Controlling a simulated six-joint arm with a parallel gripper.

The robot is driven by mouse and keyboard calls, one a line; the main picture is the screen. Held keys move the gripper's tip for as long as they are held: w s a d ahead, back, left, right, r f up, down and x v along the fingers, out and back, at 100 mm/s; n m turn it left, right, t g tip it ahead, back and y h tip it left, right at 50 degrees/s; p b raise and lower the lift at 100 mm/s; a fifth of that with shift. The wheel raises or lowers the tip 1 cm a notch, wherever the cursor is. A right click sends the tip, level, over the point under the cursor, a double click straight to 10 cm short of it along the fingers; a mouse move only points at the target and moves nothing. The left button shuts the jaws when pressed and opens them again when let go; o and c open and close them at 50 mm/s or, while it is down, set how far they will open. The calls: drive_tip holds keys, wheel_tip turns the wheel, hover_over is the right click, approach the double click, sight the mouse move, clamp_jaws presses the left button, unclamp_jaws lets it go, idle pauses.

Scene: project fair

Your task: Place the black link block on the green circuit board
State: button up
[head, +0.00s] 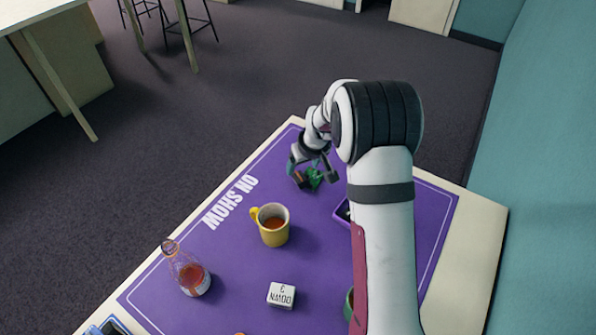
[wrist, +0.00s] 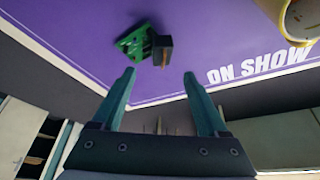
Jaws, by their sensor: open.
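The green circuit board (wrist: 132,43) lies on the purple mat in the wrist view. It also shows in the head view (head: 315,178), partly hidden by my gripper. The black link block (wrist: 162,47), with a brownish lower face, stands at the board's right side in the wrist view. It overlaps the board's edge there; I cannot tell whether it rests on the board or beside it. My gripper (wrist: 159,76) is open, with nothing between its fingers. Its fingertips (head: 311,172) are close to the board and block at the far end of the mat.
A yellow mug (head: 274,236) of brown drink stands near the mat's middle. A dark tray (head: 343,211) is partly behind my arm.

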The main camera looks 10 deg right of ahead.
sight(300, 175)
drive_tip(key=x, duration=0.6)
drive_tip(key=shift+f, duration=0.45)
drive_tip(key=shift+s, duration=0.1)
clamp_jaws()
